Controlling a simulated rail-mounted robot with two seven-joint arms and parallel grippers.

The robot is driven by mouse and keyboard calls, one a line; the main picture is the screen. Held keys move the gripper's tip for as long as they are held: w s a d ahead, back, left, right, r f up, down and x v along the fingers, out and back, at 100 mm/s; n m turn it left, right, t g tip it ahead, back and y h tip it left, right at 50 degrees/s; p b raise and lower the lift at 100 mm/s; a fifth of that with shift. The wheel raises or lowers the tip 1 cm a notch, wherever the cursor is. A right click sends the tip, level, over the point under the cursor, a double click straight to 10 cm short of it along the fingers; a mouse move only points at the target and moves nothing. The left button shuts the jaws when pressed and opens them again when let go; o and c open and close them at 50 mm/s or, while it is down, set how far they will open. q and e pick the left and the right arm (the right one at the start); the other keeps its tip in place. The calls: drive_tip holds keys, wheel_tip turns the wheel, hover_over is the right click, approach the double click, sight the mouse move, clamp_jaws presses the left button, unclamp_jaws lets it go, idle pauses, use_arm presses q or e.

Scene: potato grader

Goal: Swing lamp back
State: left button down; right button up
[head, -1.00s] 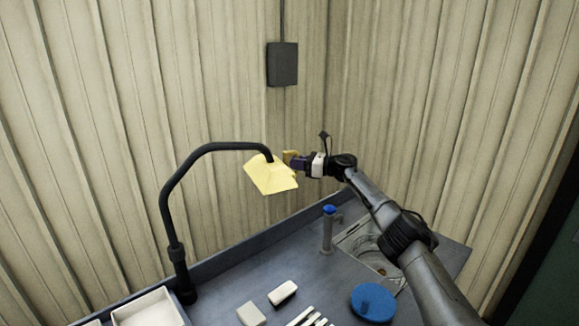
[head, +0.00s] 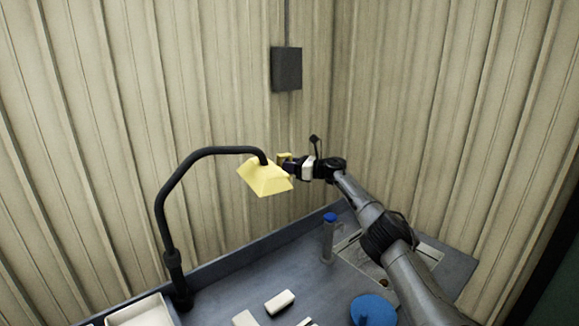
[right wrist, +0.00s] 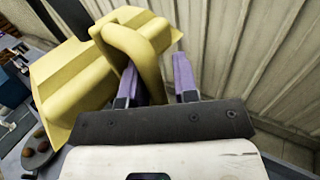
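The lamp has a dark bent arm on a post (head: 174,262) and a yellow angular shade (head: 265,178) above the bench, near the wall. A yellow loop handle on the shade (right wrist: 140,45) shows close up in the right wrist view. My right gripper (head: 287,166) is at the right side of the shade. Its two purple fingers (right wrist: 157,80) stand apart, one on each side of the handle bar. A narrow gap shows between the bar and the right-hand finger, and the other finger looks close to the bar. My left gripper is not in view.
A blue-capped cylinder (head: 329,238) stands on the bench (head: 235,278) below my right arm. A blue round thing (head: 373,310), white blocks (head: 279,301) and a white tray (head: 142,312) lie at the front. A dark box (head: 286,69) hangs on the ribbed wall.

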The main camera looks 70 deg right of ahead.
drive_tip(key=shift+o, duration=0.7)
drive_tip(key=shift+r, duration=0.15)
drive_tip(key=shift+o, duration=0.6)
drive_tip(key=shift+s, duration=0.15)
drive_tip(key=s+d+b, duration=0.1)
drive_tip(key=s+b, duration=1.2)
drive_tip(key=b, duration=0.4)
drive_tip(key=shift+s, duration=0.3)
